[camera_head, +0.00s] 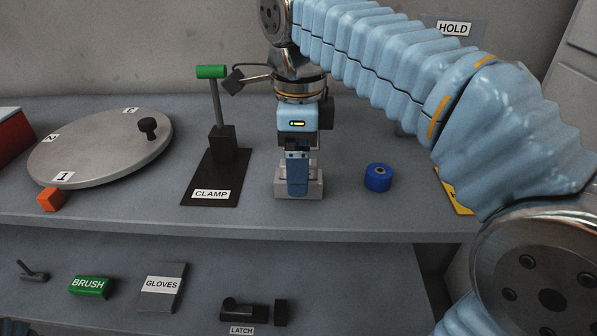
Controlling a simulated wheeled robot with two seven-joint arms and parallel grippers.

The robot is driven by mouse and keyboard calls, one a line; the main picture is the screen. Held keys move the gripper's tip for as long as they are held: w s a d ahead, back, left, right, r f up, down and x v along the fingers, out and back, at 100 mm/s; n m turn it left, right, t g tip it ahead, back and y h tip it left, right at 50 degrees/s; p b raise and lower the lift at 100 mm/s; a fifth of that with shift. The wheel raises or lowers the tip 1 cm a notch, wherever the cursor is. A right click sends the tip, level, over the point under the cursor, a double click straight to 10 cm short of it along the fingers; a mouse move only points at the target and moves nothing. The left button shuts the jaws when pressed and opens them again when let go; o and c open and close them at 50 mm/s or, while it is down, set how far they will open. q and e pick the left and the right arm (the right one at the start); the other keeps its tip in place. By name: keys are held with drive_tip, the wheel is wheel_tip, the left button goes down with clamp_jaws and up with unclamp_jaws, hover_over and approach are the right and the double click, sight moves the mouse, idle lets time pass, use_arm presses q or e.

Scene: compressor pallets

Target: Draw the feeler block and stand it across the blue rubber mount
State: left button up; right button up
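The blue rubber mount (378,178) is a short blue cylinder with a small centre fitting, standing on the upper shelf right of my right gripper. My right gripper (297,186) points straight down at a light grey block-like piece (312,188) on the shelf. Its near blue finger overlaps the front of that piece and hides the far finger and whatever lies between them. I cannot tell whether the gripper is open or shut, or whether the grey piece is the feeler block or its holder. My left gripper is not in view.
My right arm covers the right side. A yellow plate (455,195) is partly hidden.

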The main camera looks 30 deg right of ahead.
clamp_jaws()
idle(0.4)
drive_tip(key=shift+r, duration=3)
drive_tip(key=shift+r, duration=0.25)
